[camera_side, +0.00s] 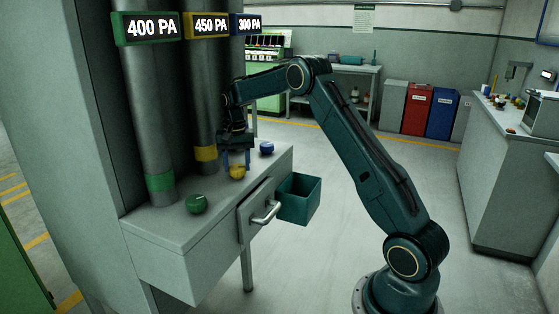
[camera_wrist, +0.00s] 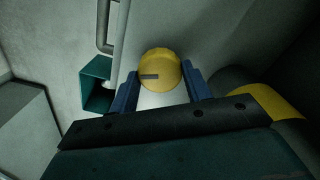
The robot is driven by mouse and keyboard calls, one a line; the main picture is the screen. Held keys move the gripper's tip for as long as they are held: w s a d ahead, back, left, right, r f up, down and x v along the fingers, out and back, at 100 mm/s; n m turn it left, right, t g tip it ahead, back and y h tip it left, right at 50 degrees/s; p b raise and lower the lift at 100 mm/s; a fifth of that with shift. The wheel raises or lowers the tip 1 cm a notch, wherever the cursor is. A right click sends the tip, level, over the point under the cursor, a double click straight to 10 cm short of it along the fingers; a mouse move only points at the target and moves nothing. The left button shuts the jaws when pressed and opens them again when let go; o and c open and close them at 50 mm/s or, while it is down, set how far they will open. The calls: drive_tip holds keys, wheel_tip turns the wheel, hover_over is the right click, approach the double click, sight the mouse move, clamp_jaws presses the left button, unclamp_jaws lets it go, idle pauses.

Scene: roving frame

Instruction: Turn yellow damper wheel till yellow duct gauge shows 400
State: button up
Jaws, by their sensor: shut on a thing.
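The yellow damper wheel (camera_side: 237,172) sits on the grey bench top below the ducts. In the wrist view the yellow wheel (camera_wrist: 160,69), with a dark pointer mark on it, lies between the blue fingers of my gripper (camera_wrist: 158,88). In the side view my gripper (camera_side: 236,160) points down over the wheel and is shut on it. The yellow duct gauge (camera_side: 206,25) reads 450 PA. The yellow-banded duct (camera_side: 203,120) stands behind the wheel.
A green wheel (camera_side: 196,203) and a blue wheel (camera_side: 266,148) sit on either side along the bench. The green gauge (camera_side: 151,28) reads 400 PA and the blue gauge (camera_side: 248,23) reads 300 PA. A drawer handle (camera_side: 266,212) and a teal bin (camera_side: 300,198) are at the bench front.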

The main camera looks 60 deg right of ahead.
sight(237, 167)
drive_tip(key=m, duration=0.5)
drive_tip(key=shift+r+m, duration=0.1)
drive_tip(key=shift+m, duration=0.3)
drive_tip(key=m, duration=0.5)
drive_tip(key=shift+m, duration=0.4)
drive_tip(key=o, duration=1)
wheel_tip(237, 167, up, 14)
drive_tip(key=shift+f, duration=0.1)
